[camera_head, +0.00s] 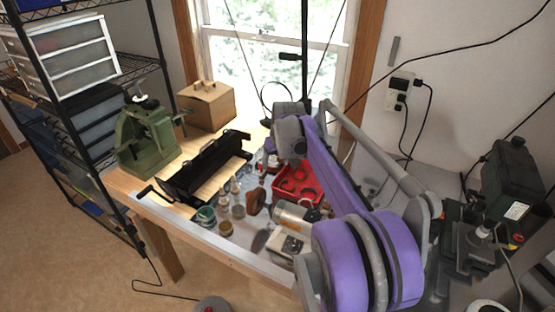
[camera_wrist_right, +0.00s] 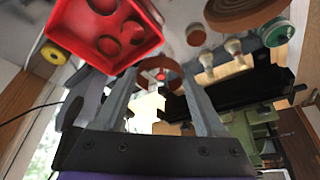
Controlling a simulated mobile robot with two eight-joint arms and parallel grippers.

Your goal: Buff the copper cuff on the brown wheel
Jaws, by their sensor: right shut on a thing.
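My right arm reaches over the bench in the head view, and its gripper (camera_head: 272,160) is small and partly hidden there. In the right wrist view the two fingers (camera_wrist_right: 160,78) are shut on a copper cuff (camera_wrist_right: 167,69), a curved copper band between the fingertips. The cuff is held above the bench, apart from the wheel. The brown wheel (camera_head: 255,201) stands on the bench in front of the gripper; in the wrist view it is the ringed brown disc (camera_wrist_right: 238,12) at the top. My left gripper is not in view.
A red tray (camera_head: 291,196) with round dark recesses lies right of the wheel. Jars (camera_head: 206,214) and small bottles stand left of it. A long black tool (camera_head: 205,168), a green machine (camera_head: 146,140) and a wooden box (camera_head: 207,104) are farther left. A motor-like cylinder (camera_head: 292,216) lies nearby.

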